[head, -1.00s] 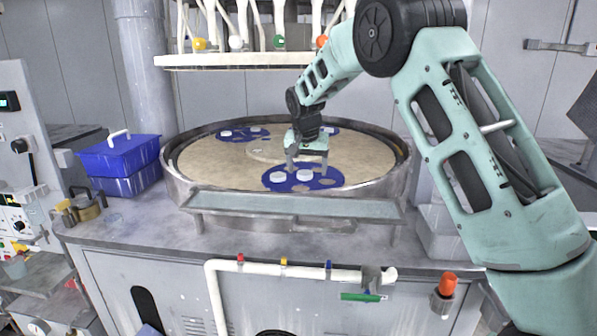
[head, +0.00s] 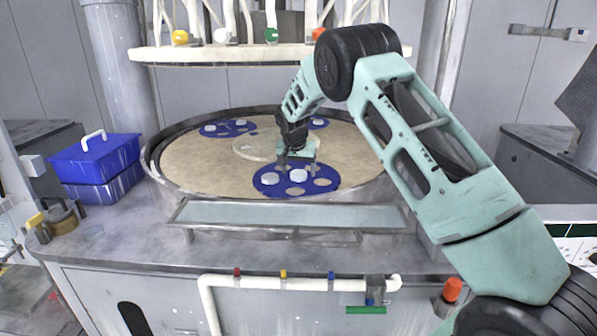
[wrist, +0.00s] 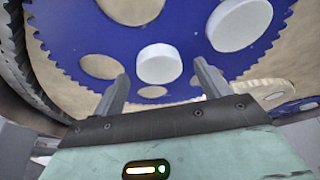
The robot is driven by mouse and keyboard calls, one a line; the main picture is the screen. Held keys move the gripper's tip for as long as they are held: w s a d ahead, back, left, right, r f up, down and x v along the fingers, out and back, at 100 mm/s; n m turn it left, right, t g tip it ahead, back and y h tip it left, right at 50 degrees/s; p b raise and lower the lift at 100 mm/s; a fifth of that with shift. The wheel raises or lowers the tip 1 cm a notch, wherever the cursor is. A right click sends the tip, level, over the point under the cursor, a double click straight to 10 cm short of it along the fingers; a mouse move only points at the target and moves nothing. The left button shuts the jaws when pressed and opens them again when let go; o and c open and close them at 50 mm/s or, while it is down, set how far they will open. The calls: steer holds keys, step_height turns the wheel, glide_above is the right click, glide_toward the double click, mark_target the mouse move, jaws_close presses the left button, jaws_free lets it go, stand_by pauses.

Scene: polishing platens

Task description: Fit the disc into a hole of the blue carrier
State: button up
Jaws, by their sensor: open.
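The near blue carrier (head: 262,189), a toothed plate with round holes, lies on the tan platen. Two white discs are on it: one disc (head: 299,176) right of the middle and another disc (head: 270,179) to its left. My gripper (head: 298,166) is open and empty over the carrier's far side. In the wrist view my gripper (wrist: 160,72) has its fingers spread, with the first disc (wrist: 159,64) lying between and beyond the tips. The other disc (wrist: 240,25) is at upper right. Several holes are bare. I cannot tell whether either disc is seated in a hole.
Two more blue carriers with white discs lie at the back, one at left (head: 229,129) and one partly hidden by my arm (head: 318,124). A metal rim (head: 152,165) surrounds the platen. A white manifold (head: 200,54) hangs above. A blue bin (head: 95,160) stands left.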

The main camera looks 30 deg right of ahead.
steer(key=shift+w+d+f, duration=0.1)
steer(key=shift+f, duration=0.25)
steer(key=c, duration=1.1)
steer(key=shift+r+b, duration=0.7)
steer(key=shift+r, duration=0.2)
steer(key=shift+s+d+r+b, duration=0.3)
steer(key=shift+d+r+b, duration=0.25)
steer(key=shift+r, duration=0.25)
steer(key=s+d+b, duration=0.1)
steer(key=s+d, duration=0.2)
steer(key=d, duration=0.1)
steer(key=s+d+b, duration=0.2)
steer(key=s+d, duration=0.1)
steer(key=d, duration=0.2)
steer(key=s+d+b, duration=0.2)
steer(key=s+d, duration=0.1)
steer(key=d, duration=0.1)
steer(key=shift+s+d, duration=0.25)
steer(key=shift+d, duration=0.15)
steer(key=shift+r, duration=0.1)
